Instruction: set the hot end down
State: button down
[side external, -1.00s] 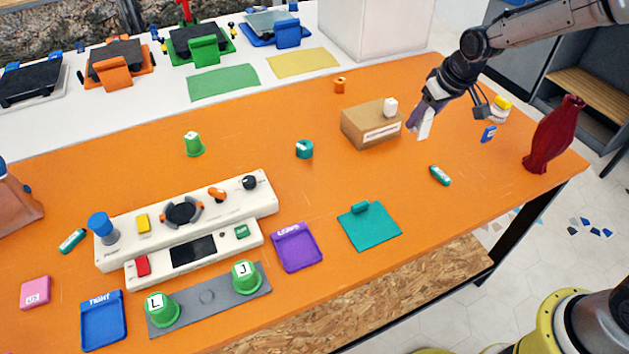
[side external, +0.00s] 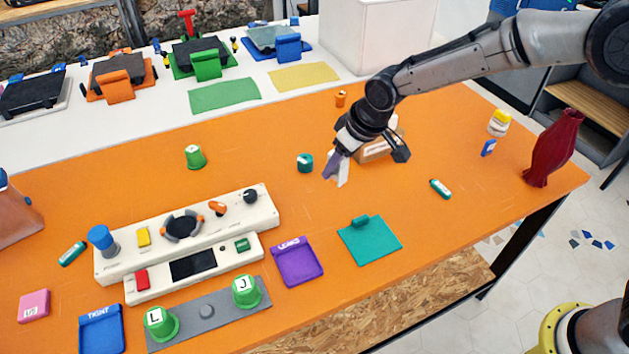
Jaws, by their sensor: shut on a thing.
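My gripper (side external: 336,167) is in the middle of the orange table, in front of the cardboard box, with its fingers pointing down. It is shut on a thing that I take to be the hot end. A purple part and a white part show at the fingertips, but I cannot tell the held thing's outline from the fingers. I cannot tell whether it touches the table. The cardboard box (side external: 374,153) is partly hidden behind my gripper and wrist.
A teal pad (side external: 376,246) and a purple tray (side external: 299,268) lie nearer the front. A white control panel (side external: 120,262) is at left. A green cup (side external: 195,157) stands behind it. A red vase (side external: 551,150) is at right. The table between gripper and teal pad is clear.

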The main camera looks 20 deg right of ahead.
jog(key=w+f, duration=0.2)
jog(key=w+a+f, duration=0.1)
jog(key=f, duration=0.1)
jog(key=w+a+f, duration=0.1)
jog(key=w+f, duration=0.1)
jog(key=shift+w+a+f, duration=0.15)
jog(key=shift+w+a, duration=0.05)
jog(key=shift+w, duration=0.15)
jog(key=shift+w+f, duration=0.1)
jog(key=shift+f, duration=1.55)
jog(key=shift+f, duration=0.2)
jog(key=shift+c, duration=1.4)
grip_release()
jog(key=shift+r, duration=0.1)
jog(key=v, duration=1)
jog(key=shift+r, duration=0.4)
jog(key=shift+s+d+r, duration=0.1)
jog(key=shift+s+r, duration=0.25)
jog(key=shift+r, duration=0.25)
